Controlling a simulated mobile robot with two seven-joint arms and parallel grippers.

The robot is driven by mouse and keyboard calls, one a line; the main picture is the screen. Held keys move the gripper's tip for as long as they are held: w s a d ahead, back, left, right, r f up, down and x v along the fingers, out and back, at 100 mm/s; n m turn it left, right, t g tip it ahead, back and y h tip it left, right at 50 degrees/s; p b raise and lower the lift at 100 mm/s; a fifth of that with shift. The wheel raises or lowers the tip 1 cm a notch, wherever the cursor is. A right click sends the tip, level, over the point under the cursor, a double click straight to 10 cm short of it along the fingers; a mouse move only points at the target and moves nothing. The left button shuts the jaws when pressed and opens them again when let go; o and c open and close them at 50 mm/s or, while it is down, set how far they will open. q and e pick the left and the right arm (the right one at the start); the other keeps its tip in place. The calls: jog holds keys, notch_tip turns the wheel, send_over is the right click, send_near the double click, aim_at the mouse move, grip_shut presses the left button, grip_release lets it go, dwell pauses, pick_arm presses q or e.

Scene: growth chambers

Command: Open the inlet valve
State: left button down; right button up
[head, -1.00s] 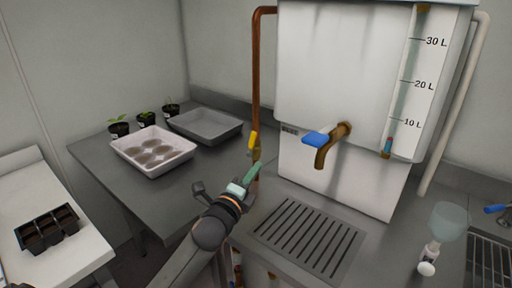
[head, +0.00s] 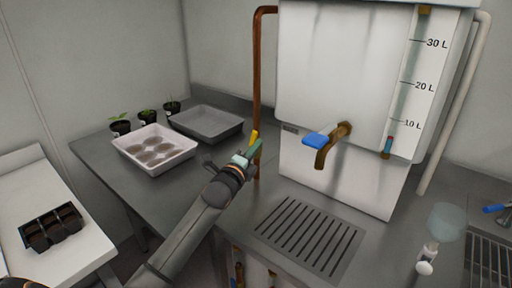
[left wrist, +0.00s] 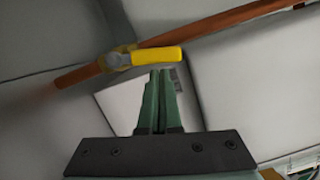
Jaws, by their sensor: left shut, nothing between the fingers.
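The inlet valve has a yellow lever (head: 254,137) on the copper pipe (head: 257,85) left of the white tank. In the left wrist view the yellow lever (left wrist: 156,55) points right from the valve body (left wrist: 117,60), lying roughly along the copper pipe (left wrist: 225,20). My left gripper (head: 255,148) is shut and empty, with its green fingertips close to the lever. In the left wrist view its fingertips (left wrist: 160,72) sit just below the lever; I cannot tell whether they touch it. My right gripper is not in view.
The white tank (head: 345,70) has a blue-handled tap (head: 318,140) above a drain grate (head: 310,234). A white tray (head: 185,153), a grey tray (head: 232,132) and small potted plants (head: 147,117) stand on the left counter. A glass vessel (head: 446,222) stands at right.

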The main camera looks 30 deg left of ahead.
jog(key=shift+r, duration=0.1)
pick_arm(q)
jog(key=p, duration=0.1)
jog(key=a+r+n+p, duration=0.1)
jog(key=p, duration=0.1)
jog(key=shift+a+r, duration=0.15)
jog(key=shift+a, duration=0.1)
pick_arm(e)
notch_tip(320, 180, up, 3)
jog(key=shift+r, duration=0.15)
